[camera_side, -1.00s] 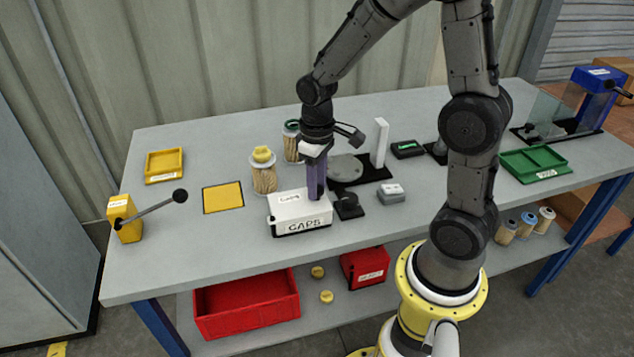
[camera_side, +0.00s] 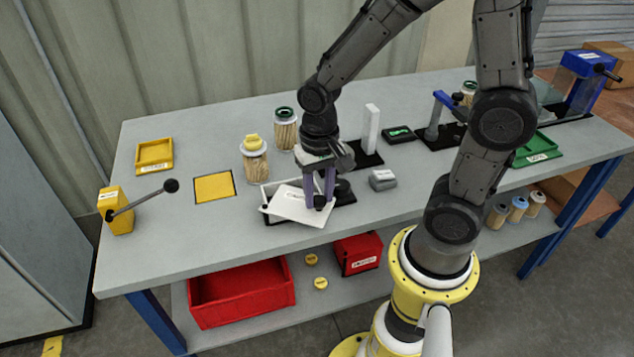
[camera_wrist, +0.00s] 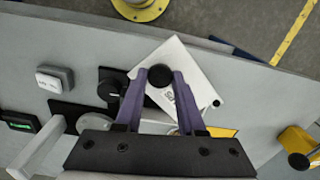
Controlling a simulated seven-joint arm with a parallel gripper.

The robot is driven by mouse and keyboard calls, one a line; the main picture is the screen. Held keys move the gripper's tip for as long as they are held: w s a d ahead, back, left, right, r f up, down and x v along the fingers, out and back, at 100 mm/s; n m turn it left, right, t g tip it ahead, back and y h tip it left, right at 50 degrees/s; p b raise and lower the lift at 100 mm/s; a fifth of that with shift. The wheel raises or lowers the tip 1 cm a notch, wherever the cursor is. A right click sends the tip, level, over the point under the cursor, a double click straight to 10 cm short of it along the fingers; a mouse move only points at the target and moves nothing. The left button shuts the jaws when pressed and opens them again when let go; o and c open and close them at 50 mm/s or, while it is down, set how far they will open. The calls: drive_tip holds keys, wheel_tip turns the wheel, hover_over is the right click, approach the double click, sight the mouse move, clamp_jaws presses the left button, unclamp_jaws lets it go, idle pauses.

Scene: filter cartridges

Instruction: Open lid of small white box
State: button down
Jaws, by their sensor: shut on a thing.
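The small white box (camera_side: 265,196) stands near the front edge of the bench in the side view, its top partly uncovered. Its white lid (camera_side: 293,208) is off its seat, turned askew and overhanging toward the front, hiding the box's front face. My gripper (camera_side: 320,199) points down at the lid's right part, its purple fingers shut on the lid's black knob. In the wrist view the black knob (camera_wrist: 160,76) sits between the fingertips (camera_wrist: 160,80), with the lid (camera_wrist: 192,58) below. The box's inside is mostly hidden.
Two filter cartridges (camera_side: 255,164) (camera_side: 285,133) stand behind the box. A yellow square (camera_side: 214,187) and a lever on a yellow block (camera_side: 117,212) lie left. A grey block (camera_side: 383,179) sits right. A red bin (camera_side: 240,297) is on the lower shelf.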

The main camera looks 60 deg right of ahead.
sight(302, 221)
drive_tip(key=a+m, duration=0.7)
drive_tip(key=m, duration=0.1)
drive_tip(key=shift+s+a, duration=0.25)
drive_tip(key=shift+a, duration=0.15)
drive_tip(key=shift+w+a+m, duration=0.25)
drive_tip(key=shift+a+m, duration=0.3)
drive_tip(key=shift+m, duration=0.1)
drive_tip(key=shift+w+a+m, duration=0.2)
drive_tip(key=shift+a+m, duration=0.35)
drive_tip(key=shift+m, duration=0.1)
drive_tip(key=c, duration=0.5)
unclamp_jaws()
drive_tip(key=shift+r, duration=0.1)
wheel_tip(302, 221, up, 14)
